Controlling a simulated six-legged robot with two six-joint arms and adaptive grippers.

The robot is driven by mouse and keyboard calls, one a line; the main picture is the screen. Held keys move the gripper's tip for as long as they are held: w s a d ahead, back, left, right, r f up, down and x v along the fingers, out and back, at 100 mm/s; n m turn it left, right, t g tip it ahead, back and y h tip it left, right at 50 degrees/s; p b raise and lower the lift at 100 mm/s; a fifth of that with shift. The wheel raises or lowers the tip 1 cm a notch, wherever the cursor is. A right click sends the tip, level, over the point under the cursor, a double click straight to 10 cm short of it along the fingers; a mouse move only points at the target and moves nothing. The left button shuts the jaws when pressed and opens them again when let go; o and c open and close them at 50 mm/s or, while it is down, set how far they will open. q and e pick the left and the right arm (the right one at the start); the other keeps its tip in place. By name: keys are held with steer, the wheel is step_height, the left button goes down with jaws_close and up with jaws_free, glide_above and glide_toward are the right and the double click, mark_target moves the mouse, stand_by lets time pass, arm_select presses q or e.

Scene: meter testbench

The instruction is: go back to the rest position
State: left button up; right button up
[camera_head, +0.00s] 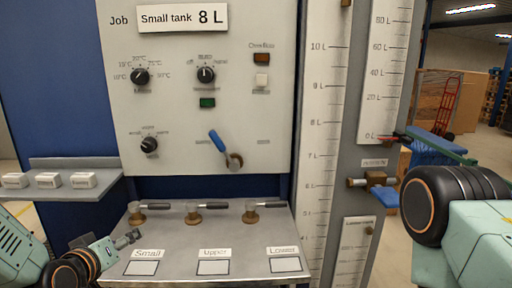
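My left arm comes in at the lower left. Its gripper (128,239) hangs over the left end of the grey sloped bench, near the plate marked Small; it is small and dark, and I cannot tell whether its fingers are apart. No held object shows there. My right arm (470,225) stands at the right edge, with a large black joint (440,203) in front of the gauge column. I cannot make out the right gripper's fingers.
The grey panel (270,110) bears knobs, buttons and a blue-handled lever (217,140). Three valves (193,216) with dark handles stand on the bench (170,245). A shelf (100,190) holds three labelled blocks. A blue-handled tap (380,180) sits near my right arm.

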arm_select(q)
steer(key=s+d+f+m+g+b, duration=0.1)
steer(key=s+d+f+g, duration=0.2)
steer(key=s+f, duration=0.4)
steer(key=s+d+f+m+g+b, duration=0.1)
steer(key=s+d+f+g, duration=0.15)
steer(key=s+f, duration=0.5)
steer(key=s+d+f+m+g+b, duration=0.1)
steer(key=s+f+g, duration=0.3)
steer(key=s+f, duration=0.4)
steer(key=s+d+f+m+g+b, duration=0.1)
steer(key=s+f+g, duration=0.3)
steer(key=s, duration=1)
step_height(320, 180, down, 4)
steer(key=shift+r+m, duration=0.15)
steer(key=shift+m, duration=0.45)
steer(key=shift+w, duration=0.1)
steer(key=shift+c, duration=0.5)
